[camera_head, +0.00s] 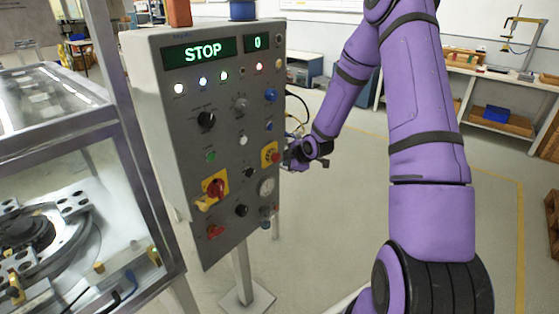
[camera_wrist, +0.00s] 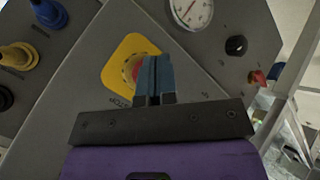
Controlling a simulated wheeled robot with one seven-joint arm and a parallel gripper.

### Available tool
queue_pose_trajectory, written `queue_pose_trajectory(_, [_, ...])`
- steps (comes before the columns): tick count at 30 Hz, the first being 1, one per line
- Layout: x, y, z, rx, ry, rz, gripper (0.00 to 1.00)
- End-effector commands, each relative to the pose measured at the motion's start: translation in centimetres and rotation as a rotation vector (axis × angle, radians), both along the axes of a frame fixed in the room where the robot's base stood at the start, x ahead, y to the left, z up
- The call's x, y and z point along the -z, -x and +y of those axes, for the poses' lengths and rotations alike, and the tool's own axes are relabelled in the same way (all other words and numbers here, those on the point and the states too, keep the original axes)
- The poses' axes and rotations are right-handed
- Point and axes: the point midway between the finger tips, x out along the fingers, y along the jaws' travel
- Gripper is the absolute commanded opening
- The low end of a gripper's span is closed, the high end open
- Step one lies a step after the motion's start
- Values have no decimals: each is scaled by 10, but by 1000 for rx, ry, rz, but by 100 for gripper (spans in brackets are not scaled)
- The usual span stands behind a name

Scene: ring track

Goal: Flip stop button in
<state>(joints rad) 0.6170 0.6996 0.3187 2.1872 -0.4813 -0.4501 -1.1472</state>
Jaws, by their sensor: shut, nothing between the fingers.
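The stop button is a red knob on a yellow plate (camera_head: 268,154) at the right edge of the grey control panel (camera_head: 185,125). In the wrist view the red stop button (camera_wrist: 131,69) sits in its yellow plate (camera_wrist: 118,54), partly hidden by the fingers. My gripper (camera_head: 283,159) is shut and right at the button in the head view. In the wrist view my gripper (camera_wrist: 155,65) has its blue-grey fingertips together over the button's right side. I cannot tell whether they touch it. The panel display (camera_head: 202,52) reads STOP.
A red rotary switch on a yellow plate (camera_head: 214,188) sits lower left on the panel. A round gauge (camera_head: 266,187) is just below the stop button, and also shows in the wrist view (camera_wrist: 192,11). A glass-walled machine (camera_head: 60,190) stands at left. The floor at right is clear.

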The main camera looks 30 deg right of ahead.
Motion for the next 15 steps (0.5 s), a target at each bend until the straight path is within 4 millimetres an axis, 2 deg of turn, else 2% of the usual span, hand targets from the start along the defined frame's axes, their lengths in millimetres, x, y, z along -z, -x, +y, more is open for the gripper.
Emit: queue_pose_trajectory(15, [0,7,-3,1,0,0,0])
